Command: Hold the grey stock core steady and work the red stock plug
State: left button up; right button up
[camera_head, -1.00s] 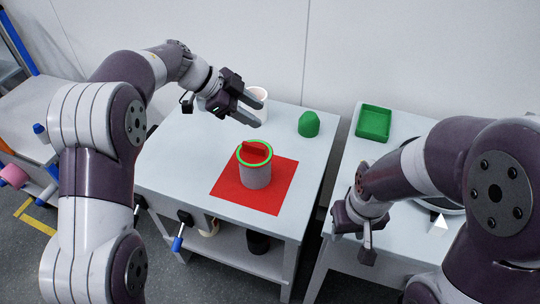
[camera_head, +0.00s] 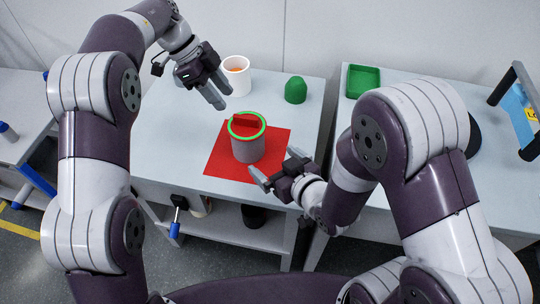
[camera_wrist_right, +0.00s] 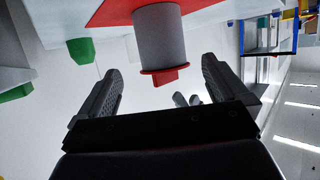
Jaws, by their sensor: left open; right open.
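The grey stock core (camera_head: 248,149) stands upright on a red mat (camera_head: 222,170) in the head view. The red stock plug (camera_head: 244,120) shows at its top, inside a green ring. In the right wrist view the core (camera_wrist_right: 160,35) appears upside down, with the plug (camera_wrist_right: 165,76) projecting from its rim. My left gripper (camera_head: 225,99) is open and empty, above and behind the core. My right gripper (camera_head: 272,161) is open and empty, at the core's front right. Its fingers spread either side of the core in the wrist view, with no contact visible.
A white cup (camera_head: 236,82) with orange inside and a green dome (camera_head: 295,90) stand behind the core. A green tray (camera_head: 363,80) lies on the right table. A blue-handled tool (camera_head: 176,222) hangs at the table's front edge. The table left of the mat is clear.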

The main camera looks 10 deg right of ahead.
aim_at(256, 148)
jog(key=x, duration=1.2)
jog(key=shift+f, duration=0.1)
jog(key=shift+c, duration=0.3)
jog(key=c, duration=0.7)
